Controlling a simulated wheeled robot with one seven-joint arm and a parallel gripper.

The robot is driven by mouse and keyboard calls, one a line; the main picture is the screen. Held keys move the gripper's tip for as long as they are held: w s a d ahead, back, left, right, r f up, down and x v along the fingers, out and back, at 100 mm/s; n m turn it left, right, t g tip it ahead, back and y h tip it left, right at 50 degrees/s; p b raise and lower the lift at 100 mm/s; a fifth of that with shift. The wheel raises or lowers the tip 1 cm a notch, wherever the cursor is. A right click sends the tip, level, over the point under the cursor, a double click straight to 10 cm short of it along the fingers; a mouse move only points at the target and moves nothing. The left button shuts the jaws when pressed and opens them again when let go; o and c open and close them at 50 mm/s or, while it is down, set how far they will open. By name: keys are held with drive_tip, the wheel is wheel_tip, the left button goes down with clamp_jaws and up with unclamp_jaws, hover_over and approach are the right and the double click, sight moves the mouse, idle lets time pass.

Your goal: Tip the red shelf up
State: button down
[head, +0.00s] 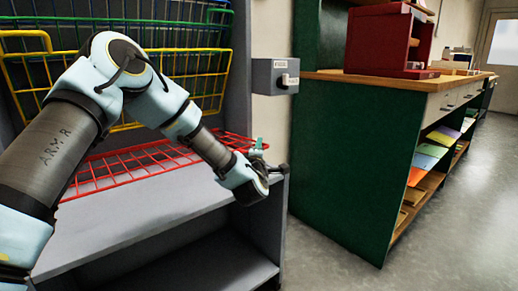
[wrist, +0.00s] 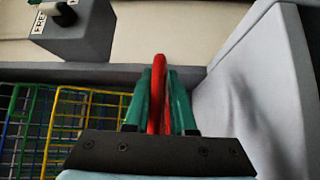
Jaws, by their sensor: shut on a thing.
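The red shelf (head: 118,167) is a wire rack in the head view. It lies low and nearly flat above the grey surface of the rack unit, and my arm hides part of it. My gripper (head: 259,144) is at the shelf's right front end. In the wrist view, the teal fingers of my gripper (wrist: 160,100) stand on both sides of a red bar of the red shelf (wrist: 159,75), shut on it.
Yellow (head: 40,84), green and blue wire shelves stand upright behind the red one. A grey box with a switch (head: 275,76) is on the wall to the right. A green cabinet (head: 350,160) stands farther right, with open floor (head: 450,230) beyond it.

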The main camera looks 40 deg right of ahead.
drive_tip(key=w+r+n+g+y+p, duration=0.2)
drive_tip(key=w+r+n+g+p, duration=0.15)
drive_tip(key=r+p, duration=0.95)
drive_tip(key=w+r+n+g+y+p, duration=0.1)
drive_tip(key=w+r+n+g+p, duration=0.1)
drive_tip(key=w+r+p, duration=0.9)
drive_tip(key=shift+w+d+g+y+p, duration=0.4)
drive_tip(key=shift+w+p, duration=0.45)
drive_tip(key=shift+p, duration=0.7)
drive_tip(key=shift+r+n, duration=0.1)
drive_tip(key=shift+n, duration=0.15)
drive_tip(key=c, duration=0.9)
unclamp_jaws()
